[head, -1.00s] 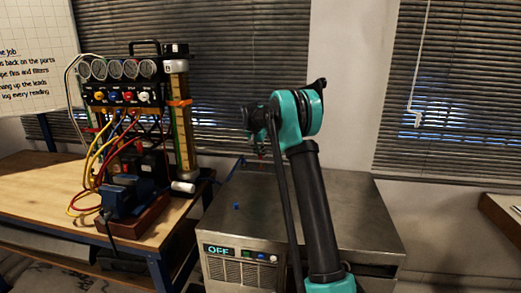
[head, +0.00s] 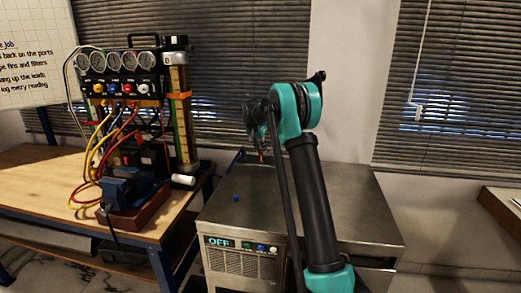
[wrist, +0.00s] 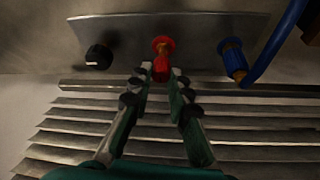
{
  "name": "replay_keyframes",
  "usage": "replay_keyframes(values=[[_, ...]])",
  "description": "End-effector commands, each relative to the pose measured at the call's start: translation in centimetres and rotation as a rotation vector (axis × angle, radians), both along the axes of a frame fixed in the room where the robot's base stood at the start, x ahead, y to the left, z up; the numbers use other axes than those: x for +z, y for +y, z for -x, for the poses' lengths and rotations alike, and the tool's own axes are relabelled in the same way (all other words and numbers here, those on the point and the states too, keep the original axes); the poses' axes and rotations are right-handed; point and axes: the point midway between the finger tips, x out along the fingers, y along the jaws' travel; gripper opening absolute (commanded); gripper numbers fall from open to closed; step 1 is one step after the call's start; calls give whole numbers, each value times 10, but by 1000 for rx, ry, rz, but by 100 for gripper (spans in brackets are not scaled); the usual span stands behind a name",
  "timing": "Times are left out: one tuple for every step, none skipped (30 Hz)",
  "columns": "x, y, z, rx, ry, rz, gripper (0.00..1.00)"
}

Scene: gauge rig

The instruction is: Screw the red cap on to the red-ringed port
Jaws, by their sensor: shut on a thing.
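In the wrist view, the red cap (wrist: 160,70) is between the two fingertips of my gripper (wrist: 161,77), which is shut on it. The red-ringed port (wrist: 163,43) sits on a grey panel just beyond the cap, nearly in line with it. The cap overlaps the port's lower edge in the picture; I cannot tell whether they touch. In the head view, my gripper (head: 261,152) is small and dark above the back of the metal cabinet, with a small orange-red spot at its tip.
A black knob (wrist: 98,57) is left of the port. Slats (wrist: 80,125) lie below. In the head view, a small blue piece (head: 235,197) lies on the cabinet top (head: 350,215); the gauge rig (head: 120,80) stands left.

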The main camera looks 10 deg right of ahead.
Motion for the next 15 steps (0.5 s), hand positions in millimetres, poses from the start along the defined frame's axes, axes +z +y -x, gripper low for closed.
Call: replay_keyframes(values=[[0,0,0,0,0,0,4],[0,0,0,0,0,0,4],[0,0,0,0,0,0,4],[0,0,0,0,0,0,4],[0,0,0,0,0,0,4],[0,0,0,0,0,0,4],[0,0,0,0,0,0,4],[0,0,0,0,0,0,4],[-1,0,0,0,0,0,4],[-1,0,0,0,0,0,4],[-2,0,0,0,0,0,4],[-2,0,0,0,0,0,4],[-3,0,0,0,0,0,4],[-4,0,0,0,0,0,4],[-5,0,0,0,0,0,4]])
